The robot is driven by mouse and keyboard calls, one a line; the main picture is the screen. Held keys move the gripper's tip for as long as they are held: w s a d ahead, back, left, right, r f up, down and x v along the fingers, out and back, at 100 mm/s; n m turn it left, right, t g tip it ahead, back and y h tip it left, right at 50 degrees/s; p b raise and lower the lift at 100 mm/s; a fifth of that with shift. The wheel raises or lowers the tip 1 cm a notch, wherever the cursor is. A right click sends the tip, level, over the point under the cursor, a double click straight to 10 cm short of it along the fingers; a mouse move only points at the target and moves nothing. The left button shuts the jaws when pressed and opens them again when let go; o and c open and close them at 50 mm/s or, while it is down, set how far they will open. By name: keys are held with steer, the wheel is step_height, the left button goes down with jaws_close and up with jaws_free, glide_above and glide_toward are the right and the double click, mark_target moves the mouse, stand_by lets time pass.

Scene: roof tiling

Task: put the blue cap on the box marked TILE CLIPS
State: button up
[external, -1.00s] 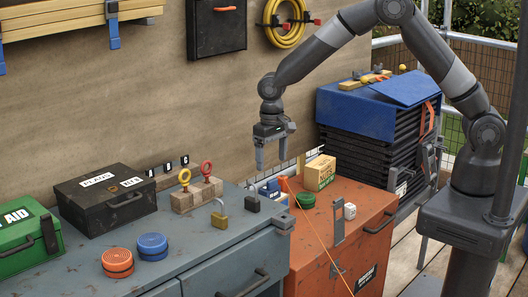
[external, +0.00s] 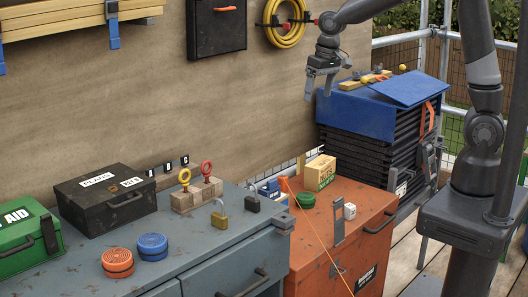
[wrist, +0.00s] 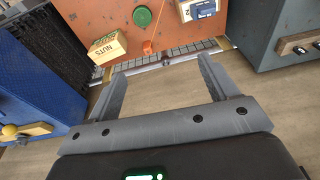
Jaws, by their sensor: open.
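A round blue ridged piece (external: 152,246), which looks like the blue cap, sits on the grey bench top in the external view, beside a similar orange one (external: 117,262). I cannot read TILE CLIPS on any box. A blue box with a white label (wrist: 200,11) is at the top of the wrist view. My gripper (external: 318,92) is open and empty, high near the wall; its spread fingers show in the wrist view (wrist: 160,75).
A blue-covered stack (external: 355,112) is at the right.

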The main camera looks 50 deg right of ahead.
steer(key=s+d+r+t, duration=0.1)
steer(key=s+d+r, duration=0.2)
steer(key=s+d, duration=0.5)
steer(key=s+d+r+t, duration=0.2)
steer(key=s+d+r, duration=0.2)
steer(key=s+d, duration=0.4)
steer(key=s, duration=0.6)
steer(key=shift+s+r+t+h, duration=0.25)
steer(key=shift+s+t+h, duration=0.05)
steer(key=shift+s, duration=0.05)
